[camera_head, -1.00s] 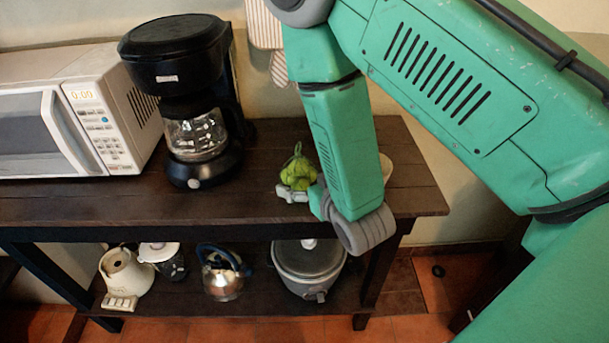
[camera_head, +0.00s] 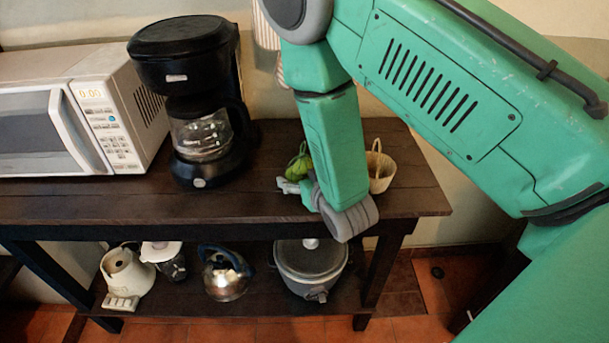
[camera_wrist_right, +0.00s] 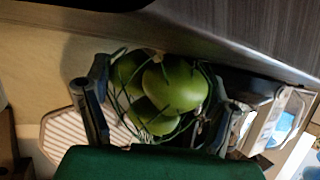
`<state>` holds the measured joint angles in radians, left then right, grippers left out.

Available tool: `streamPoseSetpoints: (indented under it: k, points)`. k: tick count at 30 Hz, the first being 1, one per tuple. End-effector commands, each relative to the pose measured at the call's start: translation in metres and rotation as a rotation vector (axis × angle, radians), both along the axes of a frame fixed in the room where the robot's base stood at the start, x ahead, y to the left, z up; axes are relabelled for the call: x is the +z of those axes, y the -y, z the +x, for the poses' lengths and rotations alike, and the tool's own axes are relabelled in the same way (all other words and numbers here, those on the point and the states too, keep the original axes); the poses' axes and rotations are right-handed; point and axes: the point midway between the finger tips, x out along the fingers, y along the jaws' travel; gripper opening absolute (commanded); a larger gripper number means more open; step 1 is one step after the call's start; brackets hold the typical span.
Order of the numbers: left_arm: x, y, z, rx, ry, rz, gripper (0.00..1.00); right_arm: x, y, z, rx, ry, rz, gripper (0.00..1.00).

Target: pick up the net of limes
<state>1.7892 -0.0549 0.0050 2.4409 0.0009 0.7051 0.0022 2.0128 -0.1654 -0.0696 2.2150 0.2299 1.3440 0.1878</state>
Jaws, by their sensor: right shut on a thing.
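The net of limes (camera_head: 299,165) is partly hidden behind my right forearm in the head view, over the shelf top beside the coffee maker. In the right wrist view the green limes (camera_wrist_right: 170,85) in their dark green net sit between the two fingers. My right gripper (camera_head: 290,186) is shut on the net; in the wrist view its fingers (camera_wrist_right: 158,112) flank the fruit on both sides. I cannot tell whether the net is clear of the shelf top. My left gripper is not in view.
A black coffee maker (camera_head: 188,95) and a white microwave (camera_head: 80,115) stand to the left on the dark shelf top (camera_head: 415,190). A wicker basket (camera_head: 381,170) is just right of my forearm. The lower shelf holds a kettle (camera_head: 224,275) and a slow cooker (camera_head: 310,268).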

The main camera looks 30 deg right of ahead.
Motion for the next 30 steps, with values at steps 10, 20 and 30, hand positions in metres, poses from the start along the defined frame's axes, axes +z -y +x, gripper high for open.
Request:
streamPoseSetpoints:
  k: [10,20,30]
  points:
    - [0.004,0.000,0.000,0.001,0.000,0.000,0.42,0.030,0.004,0.000,-0.001,0.006,0.005,0.33]
    - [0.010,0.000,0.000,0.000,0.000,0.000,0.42,0.090,0.002,0.000,-0.001,0.005,0.003,0.33]
    - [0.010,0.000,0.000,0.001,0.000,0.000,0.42,0.100,0.002,0.000,0.001,0.001,0.002,0.33]
